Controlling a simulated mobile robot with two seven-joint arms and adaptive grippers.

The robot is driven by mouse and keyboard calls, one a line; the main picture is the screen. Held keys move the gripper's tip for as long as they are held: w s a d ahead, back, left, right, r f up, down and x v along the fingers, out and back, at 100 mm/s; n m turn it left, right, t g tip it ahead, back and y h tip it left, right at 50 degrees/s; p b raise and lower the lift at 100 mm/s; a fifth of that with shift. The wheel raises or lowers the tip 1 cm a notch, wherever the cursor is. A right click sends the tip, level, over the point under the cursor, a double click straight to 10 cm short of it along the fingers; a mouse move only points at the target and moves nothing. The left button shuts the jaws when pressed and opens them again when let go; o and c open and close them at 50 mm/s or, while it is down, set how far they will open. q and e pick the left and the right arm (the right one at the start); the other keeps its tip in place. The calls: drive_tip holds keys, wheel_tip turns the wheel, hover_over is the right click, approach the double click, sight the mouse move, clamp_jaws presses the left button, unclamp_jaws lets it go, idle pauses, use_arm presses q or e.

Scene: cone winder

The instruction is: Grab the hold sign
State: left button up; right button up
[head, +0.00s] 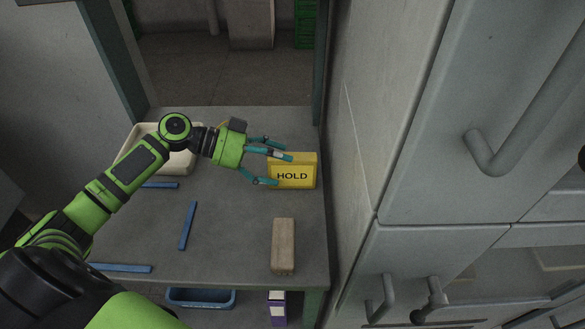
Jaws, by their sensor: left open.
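The yellow hold sign (299,174), a block with "HOLD" in dark letters on its front, stands upright on the grey table near its right edge. My left gripper (279,170) comes in from the left with its teal fingers spread. The fingertips reach the sign's left end, one near its upper left and one near its lower left. I cannot tell whether they touch it. My right gripper is not in view.
A tan block (283,246) lies in front of the sign. Blue strips (187,225) lie on the table (235,245). A cream tray (141,133) is behind my left arm. A pale wall and grey cabinets (440,120) stand close on the right.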

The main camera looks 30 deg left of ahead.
sight(292, 167)
use_arm(q)
drive_tip(key=shift+p+x, duration=0.45)
drive_tip(key=shift+x, duration=1.5)
drive_tip(key=shift+f, duration=0.1)
drive_tip(key=c, duration=1.3)
